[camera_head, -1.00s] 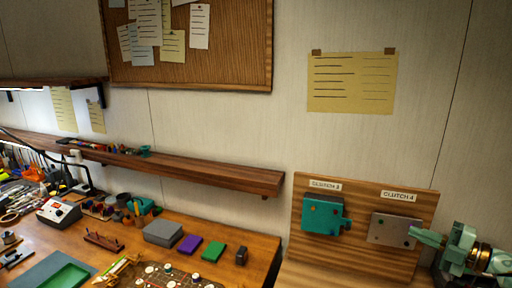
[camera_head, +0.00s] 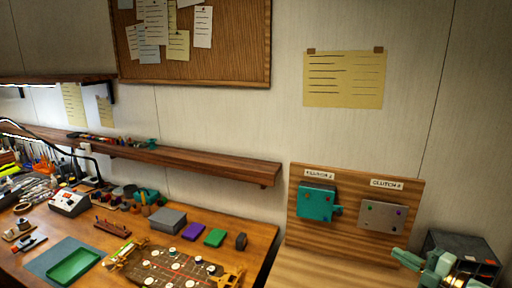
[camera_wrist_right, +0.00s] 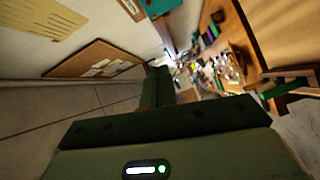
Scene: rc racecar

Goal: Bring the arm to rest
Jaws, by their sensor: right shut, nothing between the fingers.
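My right gripper (camera_head: 402,256) is at the lower right of the head view, a pale green tool shut with nothing in it. It is just below and to the right of the grey plate (camera_head: 383,215) labelled clutch 4, on the wooden board (camera_head: 347,246). A teal plate (camera_head: 316,203) is mounted to the left of it on the same board. The right wrist view is tilted. It shows part of my own arm in front, with the bench (camera_wrist_right: 232,35) and cork board (camera_wrist_right: 95,60) beyond. My left gripper is not in view.
A dark box (camera_head: 463,255) stands behind my right arm at the far right. A wooden shelf (camera_head: 200,165) runs along the wall.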

